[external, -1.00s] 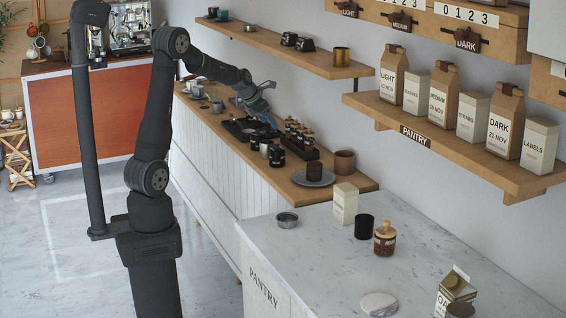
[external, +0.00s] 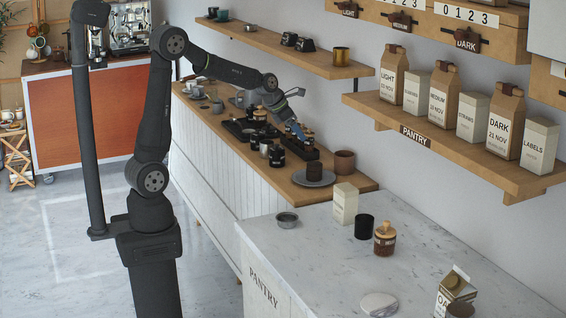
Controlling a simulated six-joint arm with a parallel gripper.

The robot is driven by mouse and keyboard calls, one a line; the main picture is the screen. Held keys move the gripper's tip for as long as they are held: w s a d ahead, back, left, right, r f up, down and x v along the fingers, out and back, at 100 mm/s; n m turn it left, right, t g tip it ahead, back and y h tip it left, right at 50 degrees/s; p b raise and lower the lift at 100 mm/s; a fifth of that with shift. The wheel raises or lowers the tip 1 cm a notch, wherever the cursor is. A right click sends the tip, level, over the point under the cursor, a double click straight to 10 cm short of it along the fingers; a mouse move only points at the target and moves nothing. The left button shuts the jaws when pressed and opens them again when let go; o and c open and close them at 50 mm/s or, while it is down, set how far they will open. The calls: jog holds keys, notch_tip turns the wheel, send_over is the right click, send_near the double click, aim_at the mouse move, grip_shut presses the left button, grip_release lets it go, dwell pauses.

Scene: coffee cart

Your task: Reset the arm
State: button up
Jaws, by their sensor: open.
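My gripper (external: 297,130) is at the end of my arm, over the wooden counter along the wall. It points down and to the right, with bluish fingertips close to the row of small jars (external: 300,140) in a dark tray. The jaws are open and I see nothing held between them. Whether the fingertips touch a jar cannot be told at this size.
A grey plate (external: 318,180) with a dark cup stands on the wooden counter (external: 352,184). Shelves (external: 470,160) hang above. The marble's middle is clear.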

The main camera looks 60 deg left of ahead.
jog(key=s+d+m+h, duration=0.1)
jog(key=s+d+m, duration=0.2)
jog(key=d, duration=1.2)
jog(key=s+d+m+g+h, duration=0.1)
jog(key=s+d, duration=0.5)
jog(key=d, duration=0.9)
jog(key=shift+m+h, duration=0.6)
jog(key=shift+m, duration=0.5)
